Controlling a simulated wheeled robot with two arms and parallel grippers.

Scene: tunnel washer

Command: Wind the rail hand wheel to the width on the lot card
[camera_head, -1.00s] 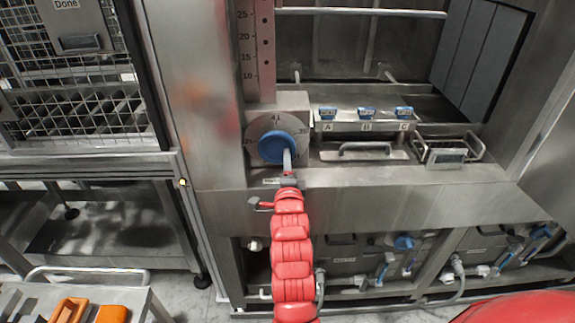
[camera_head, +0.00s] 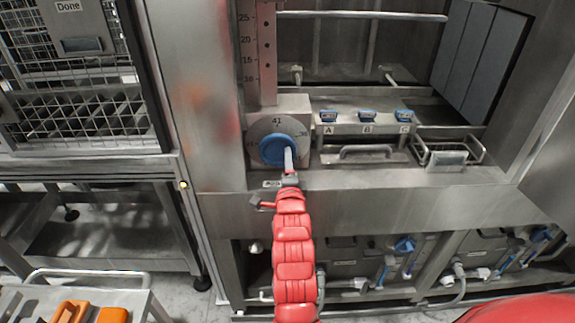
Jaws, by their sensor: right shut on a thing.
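The rail hand wheel is a blue disc (camera_head: 276,149) on a round grey dial plate (camera_head: 256,127) marked with numbers, "41" at its top. My right gripper (camera_head: 289,172), at the end of the red-sleeved arm, is at the lower right of the wheel, shut on the wheel's pale handle (camera_head: 288,157). The fingers are small here and partly hidden by the wrist. A vertical scale (camera_head: 246,50) with numbers from 10 to 25 stands above the dial. I cannot make out a lot card's text. My left gripper is not in view.
A mesh cage (camera_head: 75,70) is at left. Orange items (camera_head: 110,314) lie at lower left.

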